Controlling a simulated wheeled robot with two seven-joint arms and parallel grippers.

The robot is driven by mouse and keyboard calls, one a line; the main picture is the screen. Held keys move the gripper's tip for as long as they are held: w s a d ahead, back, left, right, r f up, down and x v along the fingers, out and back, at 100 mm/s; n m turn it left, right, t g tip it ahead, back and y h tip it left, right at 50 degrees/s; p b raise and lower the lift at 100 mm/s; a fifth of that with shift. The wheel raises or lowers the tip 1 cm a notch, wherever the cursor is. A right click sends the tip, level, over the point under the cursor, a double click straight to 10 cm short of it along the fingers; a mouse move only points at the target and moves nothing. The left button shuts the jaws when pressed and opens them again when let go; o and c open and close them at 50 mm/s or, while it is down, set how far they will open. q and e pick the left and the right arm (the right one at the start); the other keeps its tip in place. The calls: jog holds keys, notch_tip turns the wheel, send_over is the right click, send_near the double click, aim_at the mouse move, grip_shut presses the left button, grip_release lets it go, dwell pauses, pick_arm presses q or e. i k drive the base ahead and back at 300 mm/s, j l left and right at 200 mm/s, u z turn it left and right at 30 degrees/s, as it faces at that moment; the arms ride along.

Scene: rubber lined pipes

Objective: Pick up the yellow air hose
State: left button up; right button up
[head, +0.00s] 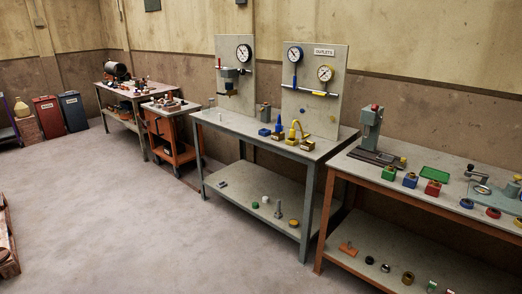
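A small yellow curved piece (296,129), which looks like the yellow air hose, stands on the top of the middle grey workbench (250,131). It is near the bench's front right, beside a blue upright nozzle-like piece (279,124). It is small here, so its exact shape and what it rests on are hard to tell. Neither of my grippers shows in the head view.
Gauge boards (315,85) stand at the back of the middle bench. An orange-framed bench (400,185) with coloured blocks and a press (370,130) stands at right. An orange cart (170,125) stands at left. The floor (130,225) in front is mostly clear.

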aim_at(293, 132)
jog(key=i+j+z, duration=0.2)
jog(key=i, duration=0.25)
jog(key=i+j+z, duration=0.2)
jog(key=i+j, duration=0.2)
jog(key=i, duration=0.05)
